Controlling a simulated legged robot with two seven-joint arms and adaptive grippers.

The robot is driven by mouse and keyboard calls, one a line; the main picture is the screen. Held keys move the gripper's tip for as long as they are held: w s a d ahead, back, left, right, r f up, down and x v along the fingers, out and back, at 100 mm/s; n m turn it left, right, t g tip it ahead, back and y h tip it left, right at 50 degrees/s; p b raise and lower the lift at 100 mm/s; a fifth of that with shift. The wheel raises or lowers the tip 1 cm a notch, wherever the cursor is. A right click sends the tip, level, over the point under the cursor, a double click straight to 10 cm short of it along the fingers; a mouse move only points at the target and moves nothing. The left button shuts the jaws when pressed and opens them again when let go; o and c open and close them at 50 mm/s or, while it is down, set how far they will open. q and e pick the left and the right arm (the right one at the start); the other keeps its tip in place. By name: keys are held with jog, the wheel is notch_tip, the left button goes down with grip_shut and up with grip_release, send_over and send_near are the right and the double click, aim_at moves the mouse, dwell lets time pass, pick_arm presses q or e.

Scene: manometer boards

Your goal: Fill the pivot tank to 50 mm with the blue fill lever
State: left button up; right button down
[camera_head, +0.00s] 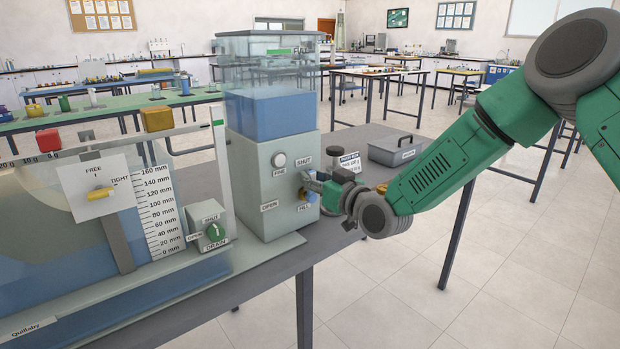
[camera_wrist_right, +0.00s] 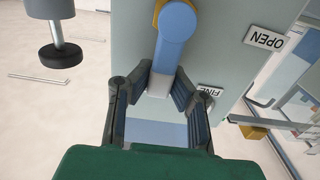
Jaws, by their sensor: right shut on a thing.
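The clear pivot tank (camera_head: 60,290) stands at the left of the head view, with a white mm scale (camera_head: 158,212) on it. Blue water shows low in it; I cannot read its level exactly against the scale. The blue fill lever (camera_wrist_right: 176,28) is on the grey supply box (camera_head: 268,165), near labels SHUT, OPEN and FILL. My right gripper (camera_head: 325,190) is at this lever and mostly hides it in the head view. In the wrist view its fingers (camera_wrist_right: 163,88) are on both sides of the lever's arm, shut on it. My left gripper is out of view.
A supply tank (camera_head: 270,112) with blue water tops the box. A green drain knob (camera_head: 215,231) sits beside the scale. A yellow-handled FREE/TIGHT clamp (camera_head: 100,193) is on the pivot tank. A grey tray (camera_head: 395,150) stands on the bench behind my right gripper.

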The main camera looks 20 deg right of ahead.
jog(key=shift+r, duration=0.1)
jog(key=c, duration=1.4)
grip_release()
jog(key=shift+d, duration=0.1)
jog(key=shift+c, duration=0.2)
jog(key=shift+s+d, duration=0.15)
jog(key=shift+s, duration=0.2)
jog(key=v, duration=1.1)
